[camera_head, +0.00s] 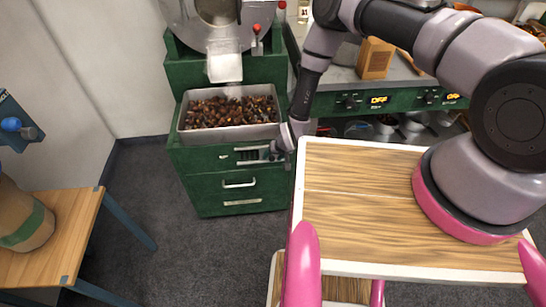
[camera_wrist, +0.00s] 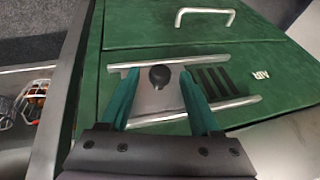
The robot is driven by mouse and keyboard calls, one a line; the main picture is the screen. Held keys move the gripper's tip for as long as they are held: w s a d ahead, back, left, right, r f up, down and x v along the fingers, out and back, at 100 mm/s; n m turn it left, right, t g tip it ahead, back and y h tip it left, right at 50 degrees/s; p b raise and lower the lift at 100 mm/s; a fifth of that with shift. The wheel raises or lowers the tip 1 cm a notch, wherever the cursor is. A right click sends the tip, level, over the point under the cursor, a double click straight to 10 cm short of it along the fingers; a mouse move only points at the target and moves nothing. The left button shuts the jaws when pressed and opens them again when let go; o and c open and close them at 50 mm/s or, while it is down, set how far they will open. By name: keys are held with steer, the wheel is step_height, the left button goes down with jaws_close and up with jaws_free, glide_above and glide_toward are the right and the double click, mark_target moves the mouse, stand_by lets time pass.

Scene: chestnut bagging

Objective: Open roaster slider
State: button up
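The roaster slider is a metal plate with a round black knob (camera_wrist: 160,77), set between two metal rails (camera_wrist: 190,61) on a green panel. Dark vent slots (camera_wrist: 213,80) show to the right of the plate in the wrist view. My gripper (camera_wrist: 159,73) is open, with its two green fingers on either side of the knob and a gap visible on each side. In the head view my gripper (camera_head: 280,148) is at the right part of the slider rails (camera_head: 250,155) on the green roaster cabinet (camera_head: 187,157), hiding the knob.
A metal tray (camera_head: 180,117) of chestnuts (camera_head: 232,111) sits on the cabinet under a chute (camera_head: 225,68). A drawer handle (camera_head: 239,184) is below the slider. A wooden table (camera_head: 60,240) with a sack (camera_head: 22,225) stands at left. Grey floor between is clear.

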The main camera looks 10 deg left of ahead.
steer(key=v, duration=1.1)
steer(key=shift+f, duration=0.1)
steer(key=w+d+r, duration=0.2)
steer(key=w+r, duration=0.2)
steer(key=r, duration=0.4)
steer(key=w+d+r+m+t, duration=0.1)
steer(key=w+d+r, duration=0.1)
steer(key=w+r, duration=0.5)
steer(key=w+d+r, duration=0.2)
steer(key=d+r, duration=0.1)
steer(key=r, duration=0.7)
steer(key=s+d+r+m+t+h, duration=0.1)
steer(key=d+r, duration=0.4)
steer(key=r, duration=0.5)
steer(key=d+r+m, duration=0.1)
steer(key=d+r, duration=0.4)
steer(key=r, duration=0.6)
steer(key=s+d+r+m, duration=0.1)
steer(key=s+d+r, duration=0.3)
steer(key=s+r, duration=0.2)
steer(key=s+d+r+m+t, duration=0.1)
steer(key=s+d+r, duration=0.3)
steer(key=s, duration=0.5)
steer(key=s+d+r+m, duration=0.1)
steer(key=s+d+r, duration=0.3)
steer(key=s+r, duration=0.4)
steer(key=shift+s+d+r+h, duration=0.2)
steer(key=shift+d+r+h, duration=0.1)
steer(key=shift+d+h, duration=0.1)
